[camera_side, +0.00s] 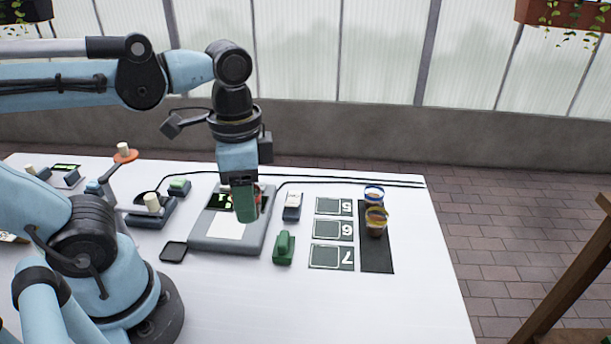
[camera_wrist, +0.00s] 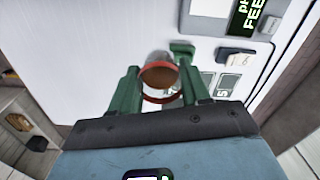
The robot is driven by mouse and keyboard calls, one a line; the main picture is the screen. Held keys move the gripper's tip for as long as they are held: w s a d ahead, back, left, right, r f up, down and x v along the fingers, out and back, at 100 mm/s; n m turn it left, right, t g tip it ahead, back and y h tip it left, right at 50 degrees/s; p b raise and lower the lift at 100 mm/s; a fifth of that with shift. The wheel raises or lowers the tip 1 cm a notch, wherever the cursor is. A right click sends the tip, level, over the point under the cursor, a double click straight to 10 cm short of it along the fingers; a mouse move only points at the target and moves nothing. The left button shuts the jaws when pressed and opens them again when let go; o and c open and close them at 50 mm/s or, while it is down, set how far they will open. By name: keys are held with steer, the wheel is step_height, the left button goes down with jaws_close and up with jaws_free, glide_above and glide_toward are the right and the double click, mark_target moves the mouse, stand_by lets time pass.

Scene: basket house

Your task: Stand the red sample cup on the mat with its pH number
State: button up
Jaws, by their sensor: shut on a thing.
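My gripper (camera_side: 246,206) has green fingers and is over the grey meter (camera_side: 205,235). In the wrist view, the gripper (camera_wrist: 160,88) is shut on the red sample cup (camera_wrist: 159,75), which has a red rim and brownish contents. In the side view the fingers hide most of the cup. The meter's display is partly covered in the side view; in the wrist view the display (camera_wrist: 246,18) shows "pH" and cut-off green letters. No reading can be made out. Three dark mats lie to the right: mat 5 (camera_side: 328,207), mat 6 (camera_side: 328,230) and mat 7 (camera_side: 325,256).
A green block-like stand (camera_side: 284,249) and a small pale-topped dark box (camera_side: 292,206) stand between meter and mats. The front table is clear.

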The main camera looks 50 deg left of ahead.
steer(key=w+f, duration=0.4)
steer(key=w, duration=0.5)
steer(key=w+f, duration=0.3)
steer(key=w, duration=0.6)
steer(key=shift+s+a+f, duration=0.1)
steer(key=shift+f, duration=1.6)
steer(key=shift+s+f, duration=0.1)
steer(key=shift+f, duration=1.55)
steer(key=shift+f, duration=0.2)
steer(key=o, duration=1.2)
steer(key=shift+o, duration=0.5)
steer(key=o, duration=0.4)
steer(key=shift+c, duration=0.2)
